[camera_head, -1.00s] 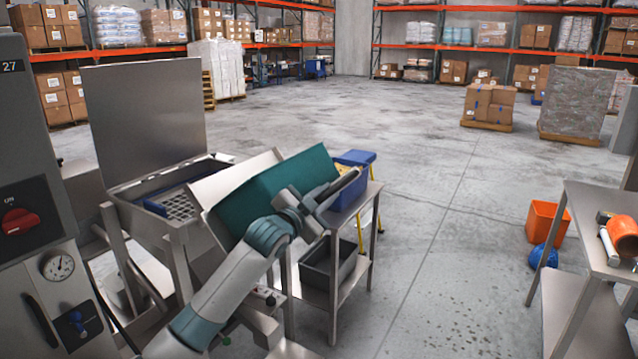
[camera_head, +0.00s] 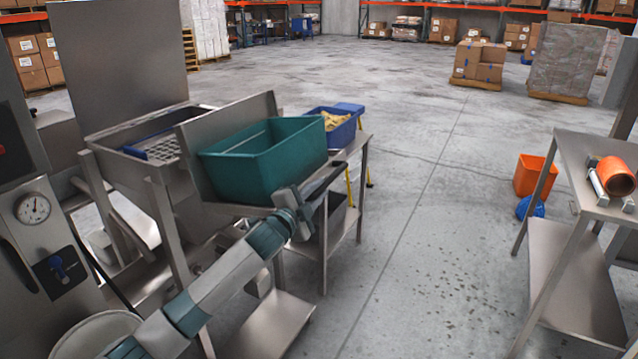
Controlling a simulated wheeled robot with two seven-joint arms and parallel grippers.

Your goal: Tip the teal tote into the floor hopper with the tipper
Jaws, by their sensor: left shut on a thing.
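The teal tote (camera_head: 258,172) sits upright and about level on the steel tipper (camera_head: 195,165), against its upright plate. The part of its inside that shows looks empty. The hopper (camera_head: 115,157), a steel bin with a grate and a raised lid, stands just left of the tipper. My left gripper (camera_head: 326,182) is at the tote's front right corner, shut on what looks like the tipper's dark handle. The fingers hide most of the handle. My right gripper is not in view.
A blue bin (camera_head: 345,131) with tan contents stands on a steel table behind the tote, with a grey bin (camera_head: 328,222) below. A control cabinet (camera_head: 35,235) is at left. A steel bench (camera_head: 590,160) and orange bin (camera_head: 534,175) are at right. The middle floor is clear.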

